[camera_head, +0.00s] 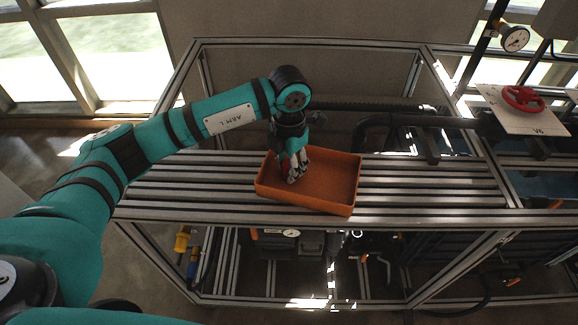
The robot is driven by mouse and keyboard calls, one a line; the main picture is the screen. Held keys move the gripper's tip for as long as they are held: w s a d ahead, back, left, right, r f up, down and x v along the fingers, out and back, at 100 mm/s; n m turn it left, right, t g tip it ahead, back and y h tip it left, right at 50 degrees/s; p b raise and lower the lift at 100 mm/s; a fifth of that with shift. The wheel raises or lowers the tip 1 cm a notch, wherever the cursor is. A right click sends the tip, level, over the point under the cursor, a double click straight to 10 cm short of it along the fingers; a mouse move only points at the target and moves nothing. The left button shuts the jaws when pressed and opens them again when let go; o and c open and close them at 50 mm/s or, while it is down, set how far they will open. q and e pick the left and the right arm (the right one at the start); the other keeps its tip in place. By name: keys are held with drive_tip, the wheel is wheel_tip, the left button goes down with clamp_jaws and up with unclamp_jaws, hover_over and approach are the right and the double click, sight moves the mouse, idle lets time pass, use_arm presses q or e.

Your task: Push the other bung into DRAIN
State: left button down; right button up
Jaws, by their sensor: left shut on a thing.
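My left gripper (292,170) reaches down into an orange tray (330,207) on the slatted bench. It is shut on a small red thing (284,172), which looks like a bung. The fingers hide most of the red thing, and I cannot tell whether it touches the tray floor. I see no second bung and no readable DRAIN label. My right gripper is not in view.
The slatted bench top (430,188) is clear on both sides of the tray. Metal frame posts and dark pipes (390,119) stand behind and to the right. A red handwheel (523,98) and a gauge (514,38) are at the upper right.

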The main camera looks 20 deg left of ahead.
use_arm(q)
drive_tip(key=shift+r+p, duration=1.25)
drive_tip(key=shift+r, duration=1.35)
drive_tip(key=shift+f, duration=0.15)
